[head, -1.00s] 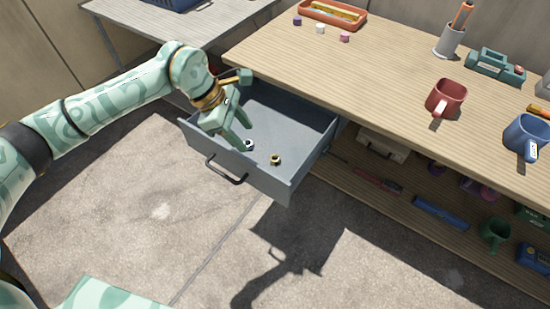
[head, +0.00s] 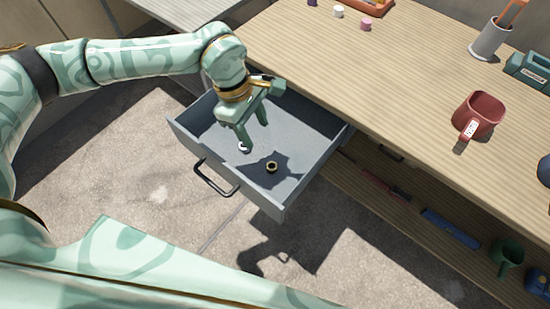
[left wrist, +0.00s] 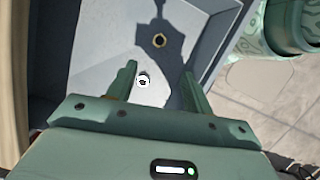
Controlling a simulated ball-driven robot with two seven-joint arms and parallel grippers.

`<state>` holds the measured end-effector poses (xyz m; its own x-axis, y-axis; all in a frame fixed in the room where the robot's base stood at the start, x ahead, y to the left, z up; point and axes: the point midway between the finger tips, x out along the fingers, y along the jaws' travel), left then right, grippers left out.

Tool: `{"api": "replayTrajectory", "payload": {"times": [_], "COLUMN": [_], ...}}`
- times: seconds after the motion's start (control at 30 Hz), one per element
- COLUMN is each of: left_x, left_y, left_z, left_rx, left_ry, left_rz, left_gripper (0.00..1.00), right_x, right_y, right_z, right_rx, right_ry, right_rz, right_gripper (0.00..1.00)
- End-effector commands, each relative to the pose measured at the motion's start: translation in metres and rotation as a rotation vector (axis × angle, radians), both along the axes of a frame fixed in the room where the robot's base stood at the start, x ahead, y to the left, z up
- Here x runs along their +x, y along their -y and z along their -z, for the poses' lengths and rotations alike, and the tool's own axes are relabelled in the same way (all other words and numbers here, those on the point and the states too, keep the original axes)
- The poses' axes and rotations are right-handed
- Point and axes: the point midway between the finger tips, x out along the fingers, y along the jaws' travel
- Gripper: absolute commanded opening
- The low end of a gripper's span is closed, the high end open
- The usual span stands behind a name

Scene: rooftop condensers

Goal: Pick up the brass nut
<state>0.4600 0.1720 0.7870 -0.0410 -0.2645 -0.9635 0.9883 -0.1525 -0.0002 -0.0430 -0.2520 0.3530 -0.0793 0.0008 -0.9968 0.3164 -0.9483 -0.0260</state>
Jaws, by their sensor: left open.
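The brass nut (head: 271,167) lies on the floor of the open grey drawer (head: 313,167). It also shows in the left wrist view (left wrist: 159,40), beyond the fingertips. A silvery white nut (head: 243,147) lies in the drawer to the left of the brass one. My left gripper (head: 254,139) is open and points down into the drawer. In the left wrist view the silvery nut (left wrist: 143,80) appears between its two fingers, and the brass nut is farther out. The gripper holds nothing. My right gripper is not in view.
The drawer's front wall and black handle (head: 214,180) face the open concrete floor. The wooden bench top (head: 380,75) overhangs the drawer's back right. A red mug (head: 479,115) and a grey pen cup (head: 490,40) stand on it. A lower shelf holds a blue object (head: 450,227).

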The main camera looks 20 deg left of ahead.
Motion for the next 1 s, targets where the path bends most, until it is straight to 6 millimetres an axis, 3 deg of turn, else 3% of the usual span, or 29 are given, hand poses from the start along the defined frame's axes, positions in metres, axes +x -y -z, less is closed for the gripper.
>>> {"api": "replayTrajectory", "payload": {"times": [0.1, 0.3, 0.53, 0.8, 1.0], "left_x": [-0.002, -0.003, -0.004, -0.005, -0.005], "left_y": [0.008, 0.02, 0.025, 0.037, 0.038], "left_z": [0.037, 0.078, 0.095, 0.137, 0.139], "left_rx": [0.0, -0.001, 0.0, 0.0, 0.0], "left_ry": [-0.01, -0.006, -0.004, -0.006, 0.0], "left_rz": [0.002, 0.001, -0.001, 0.0, -0.001], "left_gripper": [0.51, 0.51, 0.51, 0.51, 0.51], "right_x": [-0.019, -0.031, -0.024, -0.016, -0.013], "right_y": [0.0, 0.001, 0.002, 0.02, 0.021], "right_z": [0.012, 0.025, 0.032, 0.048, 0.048], "right_rx": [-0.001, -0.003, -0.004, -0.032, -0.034], "right_ry": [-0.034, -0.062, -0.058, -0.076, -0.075], "right_rz": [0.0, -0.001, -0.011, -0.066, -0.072], "right_gripper": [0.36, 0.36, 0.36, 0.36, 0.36]}}
